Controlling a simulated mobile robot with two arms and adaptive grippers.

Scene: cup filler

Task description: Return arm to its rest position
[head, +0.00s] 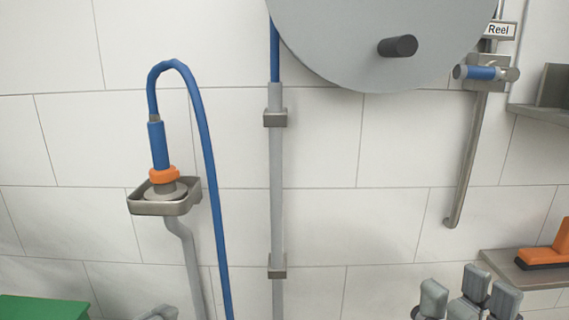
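My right gripper (462,298) shows at the bottom right edge, in front of the wall. Its grey fingers point up and stand apart, with nothing seen between them. Only a small grey part of my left gripper (160,313) shows at the bottom left edge, so its fingers cannot be made out. A blue hose nozzle with an orange collar (163,175) stands upright in a grey metal holder (150,208) on the wall at the left. Neither gripper touches the nozzle or its holder.
A large grey reel (375,30) with a dark knob hangs at the top. An orange tool (550,247) rests on a shelf at the right. A green surface (40,308) is at the bottom left.

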